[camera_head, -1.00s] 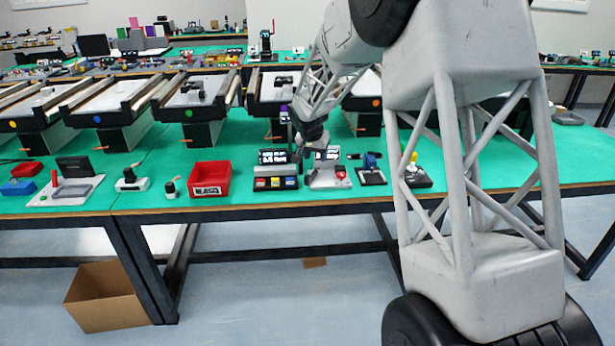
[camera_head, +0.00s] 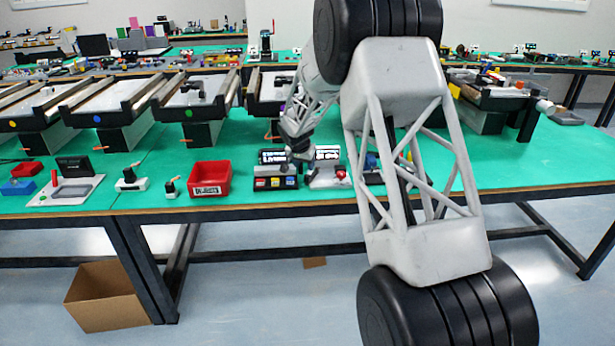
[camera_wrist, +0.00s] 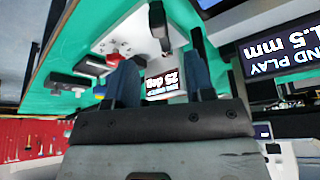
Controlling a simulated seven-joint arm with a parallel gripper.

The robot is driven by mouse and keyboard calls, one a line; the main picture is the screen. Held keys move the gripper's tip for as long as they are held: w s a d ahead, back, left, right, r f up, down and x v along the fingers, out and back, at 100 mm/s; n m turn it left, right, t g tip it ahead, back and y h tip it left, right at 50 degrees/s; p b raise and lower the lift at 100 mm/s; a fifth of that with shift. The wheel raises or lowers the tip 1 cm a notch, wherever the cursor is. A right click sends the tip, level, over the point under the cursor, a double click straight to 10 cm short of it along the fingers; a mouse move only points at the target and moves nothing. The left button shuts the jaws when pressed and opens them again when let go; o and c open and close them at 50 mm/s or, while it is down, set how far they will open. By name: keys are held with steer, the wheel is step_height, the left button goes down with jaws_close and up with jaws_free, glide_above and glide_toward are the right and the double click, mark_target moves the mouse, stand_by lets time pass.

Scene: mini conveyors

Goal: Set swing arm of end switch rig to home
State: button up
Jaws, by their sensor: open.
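A grey-white rig (camera_head: 328,178) with a small lit screen and a red part stands near the front of the green bench. In the wrist view, a pale plate (camera_wrist: 128,32) bears a dark upright arm (camera_wrist: 158,22), beside a screen reading 25 deg (camera_wrist: 163,84). I take this to be the end switch rig and its swing arm, but cannot be sure. My gripper (camera_head: 301,157) hangs over the gap between this rig and the dark box to its left. In the wrist view, my gripper (camera_wrist: 162,75) has its two fingers apart, with nothing visible between them. The dark arm appears beyond the fingertips.
A dark box (camera_head: 275,183) with coloured buttons and a screen stands close on the left. Its neighbour is a red bin (camera_head: 210,178). Another screen in the wrist view reads END PLAY 1.5 mm (camera_wrist: 282,52). Conveyors (camera_head: 195,95) stand behind. My arm hides bench items at right.

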mark_target(307, 175)
steer(key=shift+f, duration=0.1)
steer(key=shift+x, duration=3.8)
jaws_close()
